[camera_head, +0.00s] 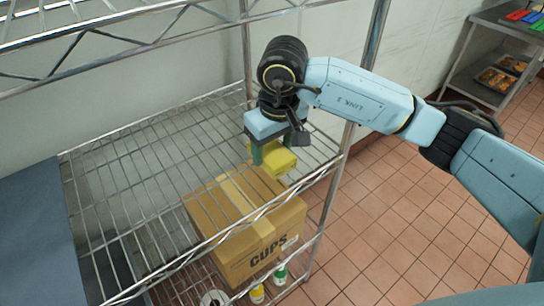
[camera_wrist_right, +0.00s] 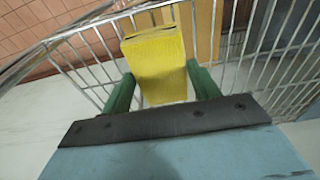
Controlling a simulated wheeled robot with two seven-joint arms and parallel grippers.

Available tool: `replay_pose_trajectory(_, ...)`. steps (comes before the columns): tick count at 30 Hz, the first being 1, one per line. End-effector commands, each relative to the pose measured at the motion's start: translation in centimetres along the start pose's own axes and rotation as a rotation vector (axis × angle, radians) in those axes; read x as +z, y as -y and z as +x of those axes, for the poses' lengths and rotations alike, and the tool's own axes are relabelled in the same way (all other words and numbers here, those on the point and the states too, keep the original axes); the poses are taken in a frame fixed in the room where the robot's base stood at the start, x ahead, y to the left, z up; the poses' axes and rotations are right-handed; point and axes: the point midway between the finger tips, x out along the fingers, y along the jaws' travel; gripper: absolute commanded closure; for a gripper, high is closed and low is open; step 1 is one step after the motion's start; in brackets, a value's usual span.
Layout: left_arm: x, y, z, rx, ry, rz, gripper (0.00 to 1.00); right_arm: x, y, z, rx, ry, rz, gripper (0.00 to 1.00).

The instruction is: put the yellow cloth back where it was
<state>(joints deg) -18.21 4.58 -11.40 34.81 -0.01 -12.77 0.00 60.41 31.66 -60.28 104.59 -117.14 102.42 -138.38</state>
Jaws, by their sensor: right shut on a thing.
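The yellow cloth (camera_head: 280,161) looks like a folded block at the right part of the wire shelf (camera_head: 130,190). My right gripper (camera_head: 271,150) points down, with its green fingers shut on the cloth. In the right wrist view the cloth (camera_wrist_right: 158,65) sits between the two green fingers (camera_wrist_right: 160,90). Part of the cloth is hidden behind the fingers in the head view. I cannot tell whether its underside touches the shelf wires. My left gripper is not in view.
A cardboard box (camera_head: 262,240) marked CUPS stands below the wire shelf. Bottles with yellow (camera_head: 257,294) and green (camera_head: 280,276) labels stand low near it. A shelf post (camera_head: 335,190) rises close to my right arm. Much of the wire shelf is bare.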

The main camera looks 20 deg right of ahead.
Motion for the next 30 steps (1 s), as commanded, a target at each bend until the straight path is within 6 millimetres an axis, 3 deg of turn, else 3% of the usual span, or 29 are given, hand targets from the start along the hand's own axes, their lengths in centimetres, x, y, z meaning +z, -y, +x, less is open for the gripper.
replay_pose_trajectory(5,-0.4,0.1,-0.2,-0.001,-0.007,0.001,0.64,0.2,0.1,1.4,-0.001,0.002,-0.001,0.6)
replay_pose_trajectory(10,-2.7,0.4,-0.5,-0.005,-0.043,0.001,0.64,0.6,0.1,3.8,-0.002,0.002,0.0,0.6)
replay_pose_trajectory(16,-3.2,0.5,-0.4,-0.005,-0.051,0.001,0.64,0.5,0.0,4.1,-0.001,-0.002,-0.002,0.6)
replay_pose_trajectory(17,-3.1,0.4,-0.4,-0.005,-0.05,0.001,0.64,0.5,0.0,4.1,0.0,-0.002,-0.002,0.38)
replay_pose_trajectory(21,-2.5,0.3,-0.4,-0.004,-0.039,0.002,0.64,0.5,0.0,4.1,0.0,-0.002,-0.002,0.19)
replay_pose_trajectory(30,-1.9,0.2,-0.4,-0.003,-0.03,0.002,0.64,0.5,0.0,3.9,0.0,-0.003,-0.001,0.17)
